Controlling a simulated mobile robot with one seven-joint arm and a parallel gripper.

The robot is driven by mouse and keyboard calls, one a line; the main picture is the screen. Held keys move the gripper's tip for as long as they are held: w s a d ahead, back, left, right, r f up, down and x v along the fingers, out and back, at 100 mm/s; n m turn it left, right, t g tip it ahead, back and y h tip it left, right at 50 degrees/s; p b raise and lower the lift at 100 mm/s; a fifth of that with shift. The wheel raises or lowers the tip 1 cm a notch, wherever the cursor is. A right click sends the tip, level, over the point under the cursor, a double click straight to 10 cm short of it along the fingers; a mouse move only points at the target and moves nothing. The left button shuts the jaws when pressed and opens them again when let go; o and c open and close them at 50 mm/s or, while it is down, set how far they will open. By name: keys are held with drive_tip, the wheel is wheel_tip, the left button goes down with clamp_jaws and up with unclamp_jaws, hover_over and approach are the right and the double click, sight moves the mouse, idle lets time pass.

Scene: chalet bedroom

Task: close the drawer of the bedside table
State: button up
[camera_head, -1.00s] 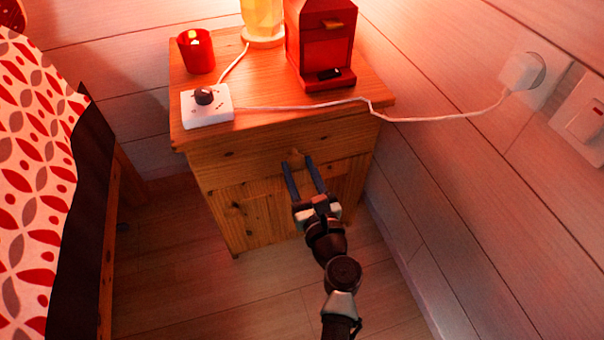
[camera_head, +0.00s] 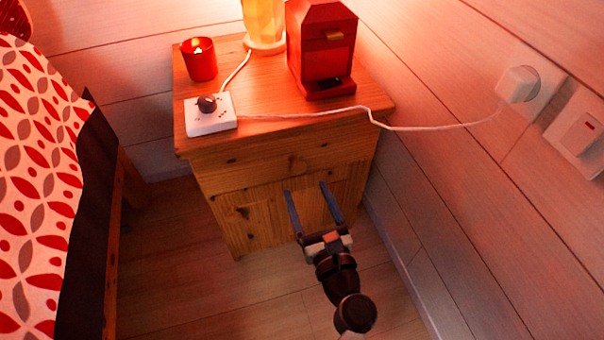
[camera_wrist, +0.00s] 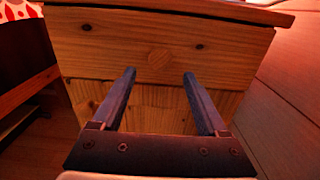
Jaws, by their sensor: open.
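The wooden bedside table (camera_head: 262,220) stands against the wall in the head view. Its drawer (camera_head: 270,160) is the upper front panel, with a small round wooden knob (camera_head: 297,166) in the middle. The drawer front looks about flush with the table body. In the wrist view the drawer front (camera_wrist: 115,50) and the round knob (camera_wrist: 158,58) are straight ahead. My gripper (camera_head: 306,188) is open and empty, in front of and below the drawer, apart from the knob. Its two blue-grey fingers (camera_wrist: 158,75) are spread wide in the wrist view.
On the tabletop are a red candle (camera_head: 199,62), a white power strip (camera_head: 210,115), a lit lamp (camera_head: 264,22) and a red machine (camera_head: 321,55). A white cord runs to the wall socket at right. A bed (camera_head: 35,190) is at left; the floor between is clear.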

drive_tip(key=p+v, duration=0.1)
drive_tip(key=v, duration=0.6)
drive_tip(key=shift+p, duration=0.35)
